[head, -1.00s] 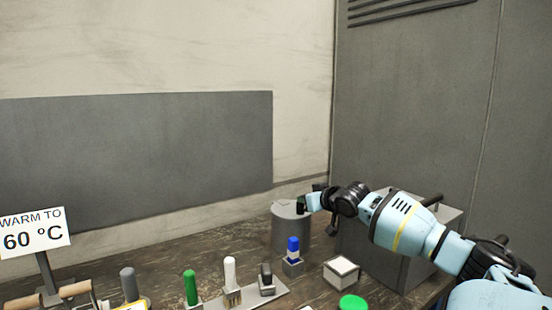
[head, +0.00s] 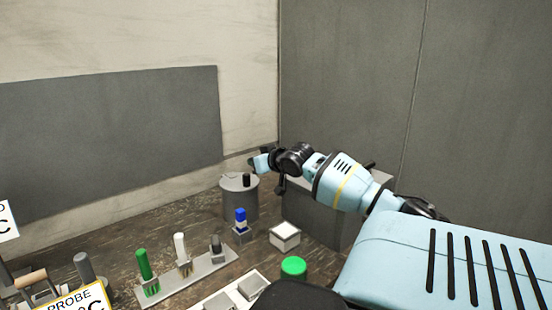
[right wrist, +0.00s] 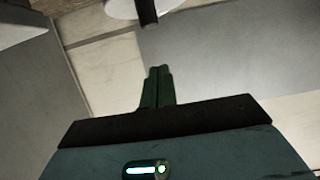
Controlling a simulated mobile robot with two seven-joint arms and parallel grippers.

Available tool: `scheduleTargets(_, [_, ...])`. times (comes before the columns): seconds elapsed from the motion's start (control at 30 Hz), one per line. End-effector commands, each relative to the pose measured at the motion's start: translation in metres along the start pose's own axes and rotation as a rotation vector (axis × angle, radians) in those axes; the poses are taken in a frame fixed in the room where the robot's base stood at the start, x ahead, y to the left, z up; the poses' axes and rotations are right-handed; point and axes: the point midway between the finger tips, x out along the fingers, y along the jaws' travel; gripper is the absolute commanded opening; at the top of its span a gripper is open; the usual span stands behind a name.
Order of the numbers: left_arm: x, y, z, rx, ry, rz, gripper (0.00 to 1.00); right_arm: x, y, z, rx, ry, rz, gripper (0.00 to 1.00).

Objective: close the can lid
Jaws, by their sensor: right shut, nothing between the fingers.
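The grey can (head: 239,205) stands on the bench near the back corner. Its lid (head: 232,184) looks flat across the top, with a short dark knob (head: 247,180) standing up near its right side. Whether a thin gap is left under the lid is too small to tell. My right gripper (head: 254,163) is just above and behind the can top, apart from it. In the right wrist view its fingers (right wrist: 157,86) are shut together and empty; the dark knob (right wrist: 147,12) and part of a pale disc show at the top edge. My left gripper is not in view.
A large grey box (head: 315,212) stands right of the can, under my right arm. A wall is close behind.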

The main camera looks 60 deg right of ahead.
Motion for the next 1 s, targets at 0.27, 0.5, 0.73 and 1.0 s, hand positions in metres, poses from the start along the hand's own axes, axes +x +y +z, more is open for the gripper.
scheduleTargets(0.27, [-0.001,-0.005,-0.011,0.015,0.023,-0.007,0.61,-0.032,-0.001,0.003,0.002,0.002,-0.003,0.0])
scheduleTargets(0.5, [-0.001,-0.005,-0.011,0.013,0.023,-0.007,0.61,-0.056,-0.001,0.006,0.002,-0.001,-0.002,0.0])
scheduleTargets(0.73, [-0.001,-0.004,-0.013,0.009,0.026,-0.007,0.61,-0.07,0.0,0.006,0.0,0.001,-0.001,0.0])
scheduleTargets(1.0, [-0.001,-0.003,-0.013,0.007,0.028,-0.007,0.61,-0.072,0.0,0.007,0.0,0.001,0.0,0.0])
